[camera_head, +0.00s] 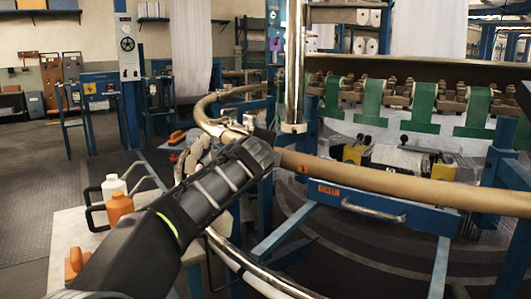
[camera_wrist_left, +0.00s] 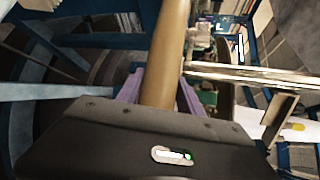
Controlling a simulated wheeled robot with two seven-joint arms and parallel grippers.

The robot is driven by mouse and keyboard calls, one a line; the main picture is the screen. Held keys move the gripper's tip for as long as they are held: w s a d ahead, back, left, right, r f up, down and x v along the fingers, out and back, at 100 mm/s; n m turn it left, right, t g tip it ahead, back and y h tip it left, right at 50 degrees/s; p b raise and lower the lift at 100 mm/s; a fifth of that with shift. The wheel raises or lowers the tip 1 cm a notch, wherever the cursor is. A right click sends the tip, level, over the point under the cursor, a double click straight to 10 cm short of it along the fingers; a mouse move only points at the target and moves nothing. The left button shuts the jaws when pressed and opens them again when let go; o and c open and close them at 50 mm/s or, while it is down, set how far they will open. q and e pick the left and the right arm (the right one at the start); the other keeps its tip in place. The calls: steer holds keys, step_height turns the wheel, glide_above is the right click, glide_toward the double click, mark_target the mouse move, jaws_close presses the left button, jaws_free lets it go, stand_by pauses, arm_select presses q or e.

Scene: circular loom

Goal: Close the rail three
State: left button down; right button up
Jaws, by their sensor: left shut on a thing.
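A tan curved rail (camera_head: 400,184) with a small orange tag runs from my left gripper toward the right edge in the head view. In the left wrist view, my left gripper's purple fingers (camera_wrist_left: 160,92) stand on both sides of the tan rail (camera_wrist_left: 168,50), shut on it. In the head view, my left arm reaches in from the lower left, and its dark wrist hides the fingers and the rail's near end. Another curved tan rail (camera_head: 212,118) lies beyond, with a metal latch piece (camera_head: 232,129) near its end. Whether the rail ends meet is hidden. My right gripper is not in view.
A blue bar with an orange label and metal handle (camera_head: 372,209) sits below the rail. A shiny vertical post (camera_head: 294,65) stands just behind it.

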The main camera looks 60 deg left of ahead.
arm_select(q)
steer(key=c, duration=0.8)
jaws_free()
steer(key=shift+f, duration=0.75)
steer(key=shift+c, duration=0.2)
steer(key=shift+o, duration=0.4)
steer(key=shift+r, duration=0.1)
steer(key=shift+r, duration=0.15)
steer(key=p+v, duration=0.1)
steer(key=v, duration=0.6)
steer(key=shift+s+d, duration=0.2)
steer(key=shift+d, duration=0.15)
steer(key=shift+r, duration=0.1)
